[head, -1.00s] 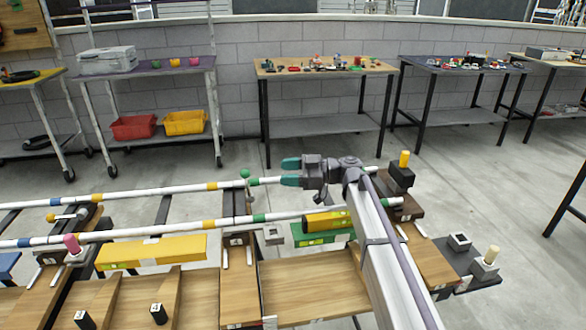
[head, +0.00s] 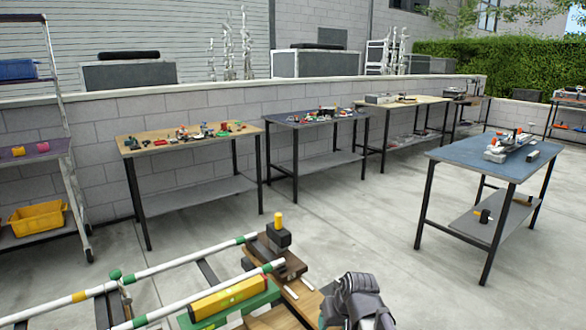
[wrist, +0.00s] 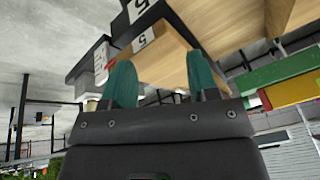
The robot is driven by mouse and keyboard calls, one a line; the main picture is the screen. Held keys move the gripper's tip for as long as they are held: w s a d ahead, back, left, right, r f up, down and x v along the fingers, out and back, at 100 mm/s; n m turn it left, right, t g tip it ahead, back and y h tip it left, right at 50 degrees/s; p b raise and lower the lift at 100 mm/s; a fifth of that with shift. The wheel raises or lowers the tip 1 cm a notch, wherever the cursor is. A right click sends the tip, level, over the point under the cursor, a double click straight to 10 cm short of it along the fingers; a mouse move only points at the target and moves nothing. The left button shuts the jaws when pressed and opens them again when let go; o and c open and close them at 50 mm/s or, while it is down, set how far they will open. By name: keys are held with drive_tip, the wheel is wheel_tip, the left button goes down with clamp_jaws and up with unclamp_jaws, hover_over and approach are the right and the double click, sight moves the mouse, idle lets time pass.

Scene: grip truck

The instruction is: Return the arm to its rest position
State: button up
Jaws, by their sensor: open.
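My gripper (wrist: 161,78) shows in the wrist view with its two green fingers apart. In the head view only a dark grey part of my arm shows at the bottom, right of the rail track; the fingers are not visible there.
White rails (head: 180,262) with coloured bands run at the lower left. A yellow level (head: 230,298) lies beside them on a green block. A blue-topped table (head: 465,158) stands at right. Other worktables line the grey wall. The concrete floor between is clear.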

drive_tip(key=s+d+f+m+g+h+b, duration=0.1)
drive_tip(key=s+d+f+g+h+b, duration=0.3)
drive_tip(key=s, duration=0.6)
wheel_tip(320, 180, up, 23)
drive_tip(key=s+d+y+p, duration=0.1)
drive_tip(key=d+p, duration=0.1)
drive_tip(key=p, duration=2.3)
drive_tip(key=shift+d+f+m+t+y, duration=0.15)
drive_tip(key=shift+d+m+t+y, duration=0.05)
drive_tip(key=shift+m+t+y, duration=0.1)
drive_tip(key=shift+s, duration=0.1)
